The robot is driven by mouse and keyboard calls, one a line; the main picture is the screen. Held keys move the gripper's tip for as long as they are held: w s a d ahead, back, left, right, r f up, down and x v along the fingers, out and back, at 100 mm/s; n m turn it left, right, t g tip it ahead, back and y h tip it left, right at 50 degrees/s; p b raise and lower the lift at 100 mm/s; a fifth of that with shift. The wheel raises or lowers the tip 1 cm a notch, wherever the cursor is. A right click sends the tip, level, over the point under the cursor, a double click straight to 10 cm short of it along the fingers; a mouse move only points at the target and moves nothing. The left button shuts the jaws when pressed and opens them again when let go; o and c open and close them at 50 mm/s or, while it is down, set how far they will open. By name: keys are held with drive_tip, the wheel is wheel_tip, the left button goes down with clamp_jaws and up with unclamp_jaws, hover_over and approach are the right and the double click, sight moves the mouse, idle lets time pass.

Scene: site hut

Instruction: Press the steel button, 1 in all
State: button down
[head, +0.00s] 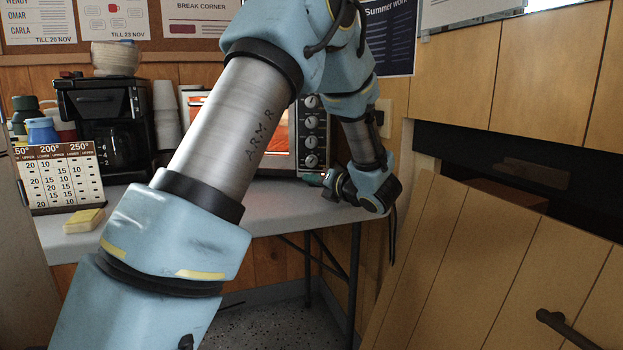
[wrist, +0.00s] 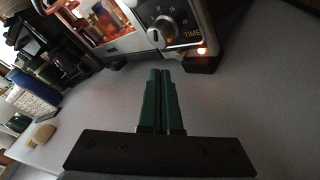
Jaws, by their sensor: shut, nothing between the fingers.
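A toaster oven (head: 313,112) with a glowing window stands on the table, partly hidden behind my arm. Its control panel has a column of knobs. In the wrist view the oven (wrist: 128,42) shows its bottom knob (wrist: 161,31), the word TIME and a small lit orange lamp (wrist: 202,51) at the panel's lower corner. I cannot make out a steel button in either view. My gripper (wrist: 160,73) is shut and empty, its dark green fingers pointing towards the oven's lower front, apparently short of it. In the head view my gripper (head: 312,179) is low at the oven's front, small and partly hidden.
A coffee maker (head: 104,122), paper cups (head: 166,113), a temperature chart (head: 62,178) and a yellow sponge (head: 84,220) are left on the table (head: 265,207). The tabletop before the oven is clear.

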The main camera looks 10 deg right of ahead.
drive_tip(key=shift+s+a+b, duration=0.25)
drive_tip(key=shift+s, duration=0.35)
drive_tip(key=shift+s+a+b, duration=0.25)
drive_tip(key=shift+s+b, duration=0.05)
drive_tip(key=shift+s, duration=0.35)
drive_tip(key=shift+s+a+b, duration=0.25)
drive_tip(key=shift+s, duration=0.35)
